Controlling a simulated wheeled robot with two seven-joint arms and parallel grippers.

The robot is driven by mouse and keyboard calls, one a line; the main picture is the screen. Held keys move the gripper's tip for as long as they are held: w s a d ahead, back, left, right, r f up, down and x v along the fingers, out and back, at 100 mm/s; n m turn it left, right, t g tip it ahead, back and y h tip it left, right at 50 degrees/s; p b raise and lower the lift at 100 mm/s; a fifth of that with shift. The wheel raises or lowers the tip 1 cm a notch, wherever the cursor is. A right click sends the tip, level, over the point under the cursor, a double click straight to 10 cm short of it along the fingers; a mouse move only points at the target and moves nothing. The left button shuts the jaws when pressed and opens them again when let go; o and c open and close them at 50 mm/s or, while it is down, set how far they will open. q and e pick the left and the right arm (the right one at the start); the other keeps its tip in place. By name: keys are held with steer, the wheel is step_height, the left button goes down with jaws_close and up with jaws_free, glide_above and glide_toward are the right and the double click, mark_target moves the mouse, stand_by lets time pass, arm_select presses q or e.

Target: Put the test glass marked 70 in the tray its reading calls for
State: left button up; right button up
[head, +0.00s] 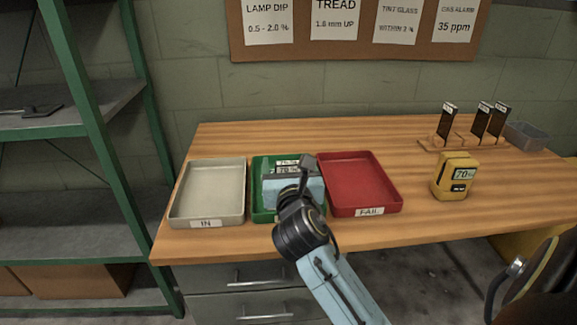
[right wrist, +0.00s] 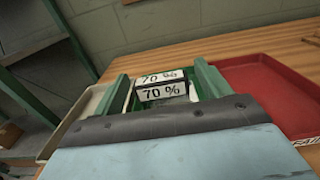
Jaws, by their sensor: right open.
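The test glass (right wrist: 162,85) shows two white labels reading 70 % in the right wrist view, just beyond my gripper's dark front edge. In the head view its labels (head: 287,169) show over the green tray (head: 258,186), the middle one of three. My right gripper (head: 292,180) is over the green tray, close to the glass, and is open. It hides most of the glass and the green tray's front label. I cannot tell if the glass touches the tray floor. The yellow meter (head: 455,178) on the right reads 70%. My left gripper is not in view.
The beige IN tray (head: 181,207) stands left and the red FAIL tray (head: 360,178) right; both look empty. A wooden rack (head: 430,145) with dark glasses and a grey bin (head: 527,136) stand back right. A board (head: 350,54) carries limits, including tint glass within 2 %.

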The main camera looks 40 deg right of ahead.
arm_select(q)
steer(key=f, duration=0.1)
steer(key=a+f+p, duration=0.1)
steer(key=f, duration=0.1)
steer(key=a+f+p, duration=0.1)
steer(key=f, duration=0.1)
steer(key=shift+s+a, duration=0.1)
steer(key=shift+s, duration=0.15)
arm_select(e)
steer(key=v, duration=1.2)
